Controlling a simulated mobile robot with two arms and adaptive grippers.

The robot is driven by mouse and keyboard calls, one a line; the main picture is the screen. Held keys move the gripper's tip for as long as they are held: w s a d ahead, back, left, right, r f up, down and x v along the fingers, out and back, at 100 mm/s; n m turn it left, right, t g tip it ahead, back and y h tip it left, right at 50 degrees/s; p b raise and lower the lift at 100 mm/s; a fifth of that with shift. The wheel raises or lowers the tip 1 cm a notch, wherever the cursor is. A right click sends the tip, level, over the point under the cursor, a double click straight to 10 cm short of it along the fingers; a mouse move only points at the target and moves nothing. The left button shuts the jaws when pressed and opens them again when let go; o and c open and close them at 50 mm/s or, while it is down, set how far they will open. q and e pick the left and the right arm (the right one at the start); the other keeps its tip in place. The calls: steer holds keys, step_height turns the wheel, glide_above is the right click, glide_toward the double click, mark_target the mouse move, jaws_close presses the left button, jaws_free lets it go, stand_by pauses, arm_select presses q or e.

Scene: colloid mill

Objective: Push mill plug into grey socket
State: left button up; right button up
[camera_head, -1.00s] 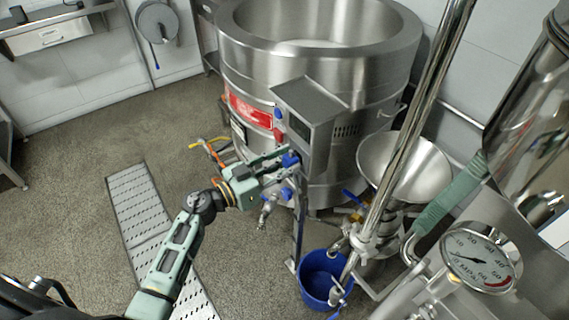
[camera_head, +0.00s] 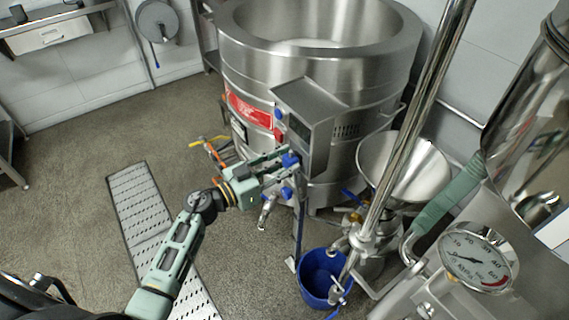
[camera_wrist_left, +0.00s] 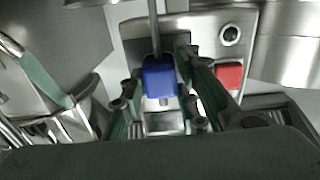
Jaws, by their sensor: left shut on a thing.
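My left gripper (camera_head: 282,162) is at the left face of the grey control box on the steel kettle. Its fingers are shut around the blue mill plug (camera_head: 291,160). In the left wrist view, the plug (camera_wrist_left: 158,77) lies between the two fingers (camera_wrist_left: 160,98), with a grey cable running up from it. A pale metallic square piece shows just below the plug there. I cannot pick out the grey socket for certain, nor tell whether the plug touches it. My right gripper is not in view.
The control box (camera_head: 306,105) juts from the large steel kettle (camera_head: 345,75). Blue fittings sit above and below the plug. A steel funnel (camera_head: 425,160), a blue bucket (camera_head: 313,280) and a pressure gauge (camera_head: 476,259) stand to the right. Open floor and a drain grate (camera_head: 140,200) lie left.

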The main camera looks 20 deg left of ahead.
arm_select(q)
steer(key=shift+p, duration=0.45)
stand_by(0.3)
steer(key=shift+w+d, duration=0.25)
steer(key=shift+w, duration=0.15)
stand_by(0.5)
steer(key=o, duration=1.1)
steer(key=shift+o, duration=0.2)
steer(key=shift+s, duration=0.1)
steer(key=v, duration=1.2)
steer(key=shift+a, duration=0.1)
